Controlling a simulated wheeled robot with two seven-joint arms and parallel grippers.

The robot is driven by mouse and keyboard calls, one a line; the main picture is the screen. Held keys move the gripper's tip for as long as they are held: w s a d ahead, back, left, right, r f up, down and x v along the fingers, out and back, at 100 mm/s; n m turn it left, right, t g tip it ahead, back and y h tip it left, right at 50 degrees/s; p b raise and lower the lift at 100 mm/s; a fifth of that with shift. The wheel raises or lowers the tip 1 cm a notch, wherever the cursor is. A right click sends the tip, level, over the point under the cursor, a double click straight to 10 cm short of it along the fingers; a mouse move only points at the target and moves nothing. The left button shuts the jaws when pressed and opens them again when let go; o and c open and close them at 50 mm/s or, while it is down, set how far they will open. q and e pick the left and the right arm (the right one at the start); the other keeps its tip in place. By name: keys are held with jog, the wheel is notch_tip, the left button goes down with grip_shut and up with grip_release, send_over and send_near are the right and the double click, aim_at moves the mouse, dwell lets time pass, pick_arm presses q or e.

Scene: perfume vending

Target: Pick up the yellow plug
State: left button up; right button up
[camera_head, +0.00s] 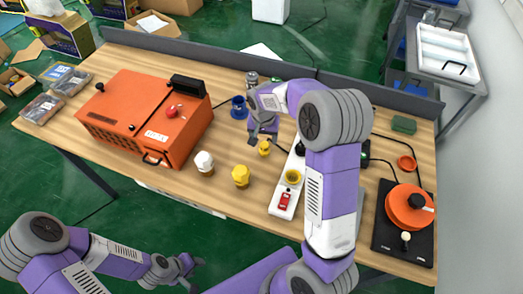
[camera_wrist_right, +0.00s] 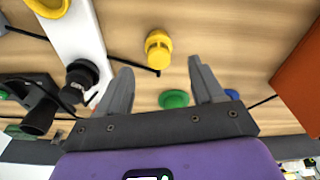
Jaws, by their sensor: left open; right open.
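A small yellow plug (camera_head: 265,148) stands on the wooden table, left of the white power strip (camera_head: 283,203). A second, larger yellow piece (camera_head: 241,176) stands nearer the front edge. My right gripper (camera_head: 262,133) is open above and just behind the small yellow plug. In the right wrist view the yellow plug (camera_wrist_right: 158,48) lies in line with the gap between the open fingers (camera_wrist_right: 160,68), just past their tips, with nothing held. My left gripper (camera_head: 190,268) is open and empty, low in front of the table.
An orange machine (camera_head: 145,112) fills the table's left side. A green disc (camera_wrist_right: 174,99) shows between the fingers. An orange round device (camera_head: 408,208) stands at the right.

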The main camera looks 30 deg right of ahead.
aim_at(264, 144)
notch_tip(264, 144, down, 2)
jog(key=shift+d+f, duration=0.1)
jog(key=shift+f, duration=0.1)
jog(key=f, duration=0.3)
jog(key=f+b, duration=0.1)
jog(key=f, duration=0.1)
jog(key=shift+w+d+f, duration=0.15)
jog(key=shift+w+d, duration=0.15)
jog(key=shift+w, duration=0.05)
jog(key=shift+c, duration=0.3)
jog(key=c, duration=1)
